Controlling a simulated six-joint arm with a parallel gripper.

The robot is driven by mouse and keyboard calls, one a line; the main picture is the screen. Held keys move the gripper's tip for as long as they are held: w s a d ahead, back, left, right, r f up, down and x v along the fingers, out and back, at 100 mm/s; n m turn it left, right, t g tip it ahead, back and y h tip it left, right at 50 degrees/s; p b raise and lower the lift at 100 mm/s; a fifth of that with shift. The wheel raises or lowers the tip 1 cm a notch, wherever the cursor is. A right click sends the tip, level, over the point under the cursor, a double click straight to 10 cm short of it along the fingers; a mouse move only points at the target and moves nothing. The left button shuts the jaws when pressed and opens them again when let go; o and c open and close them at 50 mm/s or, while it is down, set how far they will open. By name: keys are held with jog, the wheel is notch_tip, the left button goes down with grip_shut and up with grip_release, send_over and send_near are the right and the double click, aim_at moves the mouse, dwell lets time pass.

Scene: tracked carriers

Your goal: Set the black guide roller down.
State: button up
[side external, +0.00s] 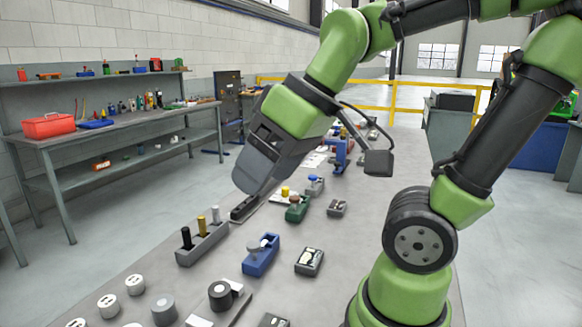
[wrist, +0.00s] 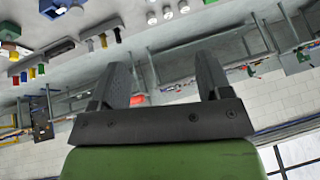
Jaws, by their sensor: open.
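A short black roller (side external: 220,297) stands at the front of the table, at the edge of a flat light plate (side external: 235,312). A slim black upright cylinder (side external: 187,239) stands in a grey holder (side external: 205,245), beside a yellow and a light one. I cannot tell which of these is the guide roller. My gripper (side external: 247,190) is above the table, behind the grey holder and over a dark narrow block (side external: 244,208). In the wrist view my gripper (wrist: 163,75) has its two fingers wide apart, with nothing held between them.
White rollers (side external: 135,285) and a grey roller (side external: 164,310) stand at the front left. A blue holder (side external: 261,256) and a dark box (side external: 309,262) stand to the right. Several small fixtures line the table further back. A workbench with a red box (side external: 48,125) is beyond.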

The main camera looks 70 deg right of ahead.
jog(key=s+m, duration=0.1)
jog(key=s+m+t, duration=0.1)
jog(key=s+m, duration=0.1)
jog(key=shift+s+a+r, duration=0.1)
jog(key=shift+a+r, duration=0.15)
